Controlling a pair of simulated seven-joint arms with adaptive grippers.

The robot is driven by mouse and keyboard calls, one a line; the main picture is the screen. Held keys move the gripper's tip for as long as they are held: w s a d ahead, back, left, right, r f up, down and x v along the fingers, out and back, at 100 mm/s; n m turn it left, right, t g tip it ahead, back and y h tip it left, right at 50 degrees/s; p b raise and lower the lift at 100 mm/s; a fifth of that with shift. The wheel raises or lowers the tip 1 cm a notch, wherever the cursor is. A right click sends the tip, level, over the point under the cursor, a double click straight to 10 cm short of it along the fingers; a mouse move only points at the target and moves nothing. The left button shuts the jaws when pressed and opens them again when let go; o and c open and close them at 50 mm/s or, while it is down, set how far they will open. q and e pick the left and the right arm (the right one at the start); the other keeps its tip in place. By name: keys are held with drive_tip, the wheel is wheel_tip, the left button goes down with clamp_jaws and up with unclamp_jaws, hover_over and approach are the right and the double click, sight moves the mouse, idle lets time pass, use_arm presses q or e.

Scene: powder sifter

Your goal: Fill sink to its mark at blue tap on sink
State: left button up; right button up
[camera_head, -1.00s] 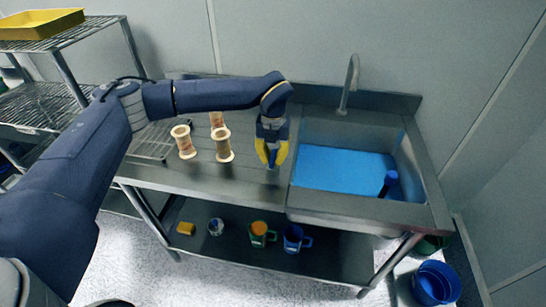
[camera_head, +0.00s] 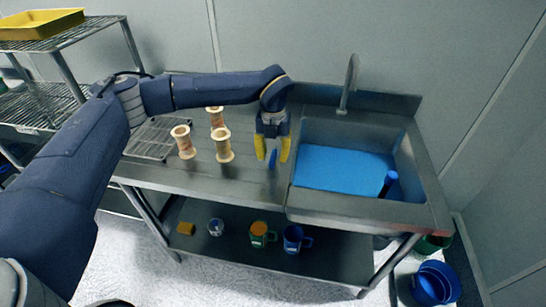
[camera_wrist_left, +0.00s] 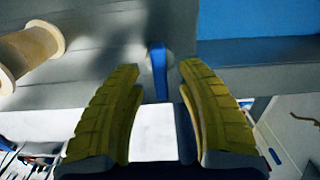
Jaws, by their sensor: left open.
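The sink (camera_head: 308,196) is set in the right part of the steel counter and holds bright blue water (camera_head: 345,168). A grey spout (camera_head: 348,84) rises behind it. A small blue lever (camera_head: 273,160), which looks like the blue tap, stands at the counter's front, left of the sink. It also shows in the left wrist view (camera_wrist_left: 158,70). My left gripper (camera_head: 272,158) is open, with its yellow fingers on either side of the lever and gaps between them. A dark blue cylinder (camera_head: 389,183) stands in the sink's right part. I cannot make out a fill mark. My right gripper is not in view.
Several pale spools (camera_head: 223,146) stand on the counter left of my gripper. A wire rack (camera_head: 150,140) lies farther left. Cups (camera_head: 293,238) and a yellow block (camera_head: 185,228) sit on the lower shelf. A blue bucket (camera_head: 434,284) stands on the floor at right.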

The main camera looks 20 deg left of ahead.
sight(273, 156)
use_arm(q)
wheel_tip(273, 156, up, 10)
drive_tip(key=shift+r, duration=0.15)
idle(0.3)
idle(0.4)
